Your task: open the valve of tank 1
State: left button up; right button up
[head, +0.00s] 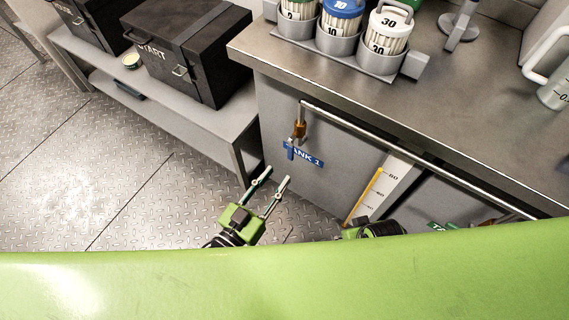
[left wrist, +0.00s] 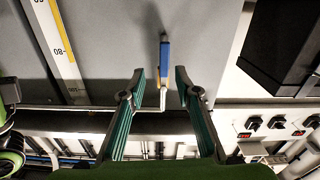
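The tank 1 front (head: 275,115) is a grey panel under the steel counter, with a blue "TANK 1" label (head: 303,154). The valve (head: 299,129) is a small brass-coloured fitting on a thin pipe, with a blue lever (head: 290,150) hanging down beside the label. My left gripper (head: 272,178) is open and empty, just below and left of the lever, apart from it. In the left wrist view the blue lever (left wrist: 165,60) shows ahead of the gap between the open fingers (left wrist: 160,76). My right gripper (head: 375,230) shows only in part; its fingers cannot be made out.
A thin rail pipe (head: 420,158) runs along the counter front. A level scale (head: 380,190) stands right of the valve. A low shelf (head: 165,103) with black cases (head: 190,55) is at left. Labelled canisters (head: 340,30) stand on the counter. The floor at left is clear.

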pick_arm(q)
jog(key=v, duration=0.2)
jog(key=shift+s+a, duration=0.15)
jog(key=shift+s, duration=0.1)
dwell(0.4)
